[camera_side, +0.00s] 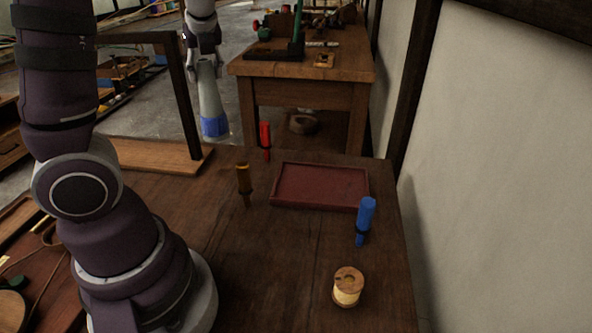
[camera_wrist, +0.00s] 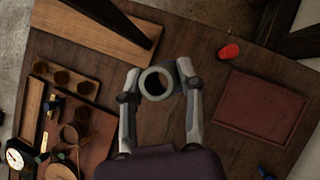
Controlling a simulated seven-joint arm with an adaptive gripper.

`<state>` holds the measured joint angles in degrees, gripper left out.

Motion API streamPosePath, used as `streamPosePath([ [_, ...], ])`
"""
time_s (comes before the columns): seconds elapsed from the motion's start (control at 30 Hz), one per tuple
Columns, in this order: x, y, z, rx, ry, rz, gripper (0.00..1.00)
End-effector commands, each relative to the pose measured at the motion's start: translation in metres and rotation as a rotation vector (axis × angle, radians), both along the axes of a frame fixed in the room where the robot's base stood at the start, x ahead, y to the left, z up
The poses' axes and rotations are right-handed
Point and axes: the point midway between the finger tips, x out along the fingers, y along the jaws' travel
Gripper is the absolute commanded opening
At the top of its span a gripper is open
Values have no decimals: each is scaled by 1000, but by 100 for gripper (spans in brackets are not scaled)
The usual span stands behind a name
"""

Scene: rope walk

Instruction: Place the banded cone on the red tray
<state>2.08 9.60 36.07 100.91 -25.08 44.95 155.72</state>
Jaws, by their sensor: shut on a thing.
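The banded cone (camera_side: 209,101) is pale grey with a blue band around its wide lower end. In the side view it hangs upright, narrow end up, above the far left part of the table. My gripper (camera_side: 204,58) is shut on its top. In the wrist view the cone (camera_wrist: 154,83) shows as a pale ring with a dark opening between the fingers of my gripper (camera_wrist: 160,74). The red tray (camera_side: 320,186) lies empty on the table, right of and below the cone. It also shows at the right in the wrist view (camera_wrist: 259,106).
A thread spool (camera_side: 347,287) stands at the front right. A wooden frame post (camera_side: 183,97) rises left of the cone. A wall bounds the right side.

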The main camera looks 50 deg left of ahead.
Motion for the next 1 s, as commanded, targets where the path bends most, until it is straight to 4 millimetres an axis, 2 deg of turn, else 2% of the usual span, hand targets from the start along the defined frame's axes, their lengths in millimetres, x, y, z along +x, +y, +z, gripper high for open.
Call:
streamPosePath([
  [0.1,1,0,22,1,-7,1,8],
  [0.27,2,-4,42,-2,-5,-8,8],
  [0.47,17,-47,35,-5,-3,-109,8],
  [0.63,23,-94,33,-3,-2,-227,8],
  [0.8,19,-141,34,-1,-4,-358,8],
  [1.0,4,-179,38,-2,-4,-490,8],
])
